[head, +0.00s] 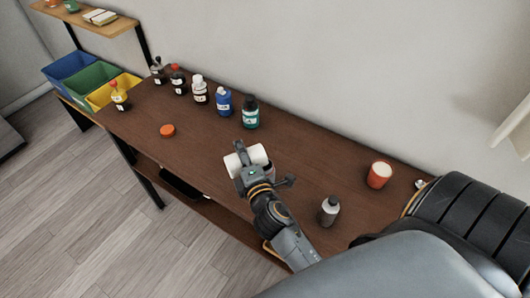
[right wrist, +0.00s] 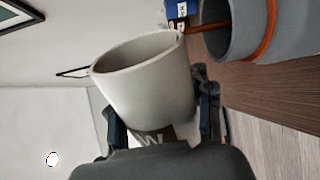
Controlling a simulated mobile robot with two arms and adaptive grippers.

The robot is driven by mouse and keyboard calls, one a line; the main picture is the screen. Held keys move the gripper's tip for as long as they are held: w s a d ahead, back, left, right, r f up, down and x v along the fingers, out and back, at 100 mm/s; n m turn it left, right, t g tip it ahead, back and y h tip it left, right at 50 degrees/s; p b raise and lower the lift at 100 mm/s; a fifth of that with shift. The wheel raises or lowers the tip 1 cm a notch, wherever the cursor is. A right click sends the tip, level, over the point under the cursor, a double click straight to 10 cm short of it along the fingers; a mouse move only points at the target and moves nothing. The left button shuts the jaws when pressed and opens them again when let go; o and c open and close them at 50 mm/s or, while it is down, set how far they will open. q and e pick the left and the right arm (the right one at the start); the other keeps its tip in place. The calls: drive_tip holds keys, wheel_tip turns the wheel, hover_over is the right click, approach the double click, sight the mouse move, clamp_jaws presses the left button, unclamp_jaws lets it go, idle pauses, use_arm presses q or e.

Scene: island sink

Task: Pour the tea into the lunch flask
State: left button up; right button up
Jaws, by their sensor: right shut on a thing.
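My right gripper (head: 250,172) is shut on a white cup (head: 233,163), tipped over above the table. In the right wrist view the cup (right wrist: 150,85) sits between the gripper's fingers (right wrist: 163,120). A thin brown stream of tea (right wrist: 207,27) runs from its rim to the mouth of the grey lunch flask (right wrist: 250,28), which has an orange ring. In the head view the flask is largely hidden by the gripper and cup. A flat orange lid (head: 167,131) lies on the table further left. My left gripper is not in view.
Several bottles, including a blue one (head: 223,103) and a teal one (head: 250,113), line the back of the brown table (head: 205,150). A red cup-like object (head: 379,175) and a grey bottle (head: 330,210) stand to the right. Coloured bins (head: 95,83) are at the far left.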

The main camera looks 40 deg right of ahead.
drive_tip(key=shift+d+r+m+p, duration=0.15)
drive_tip(key=shift+r+m+p, duration=0.2)
drive_tip(key=shift+m, duration=0.35)
idle(0.7)
drive_tip(key=shift+f, duration=0.1)
